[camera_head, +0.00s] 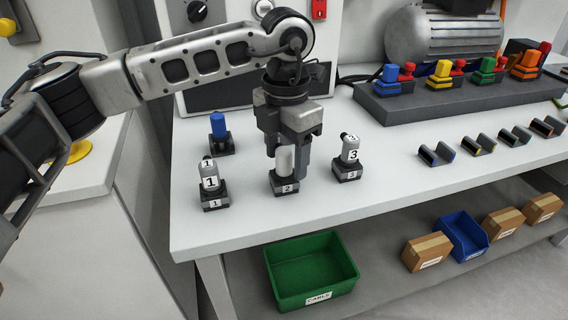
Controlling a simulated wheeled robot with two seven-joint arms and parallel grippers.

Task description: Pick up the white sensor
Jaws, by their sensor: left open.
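A white cylindrical sensor (284,161) stands upright in the dark block labelled 2 (286,188) near the front of the white table. My left gripper (287,164) points straight down over it, with the fingers around its upper part. The jaws are open, and I cannot tell whether a finger touches the sensor. The sensor's top is hidden by the gripper. Two similar white sensors stand in their own blocks: one marked 1 (210,178) to the left and one marked 3 (350,151) to the right. My right gripper is out of view.
A blue cylinder (218,126) stands in a block behind sensor 1. A grey rack (440,98) with coloured parts and several small dark holders (437,154) are at the right. A green bin (312,270) and cardboard boxes (427,252) are below the table (400,190).

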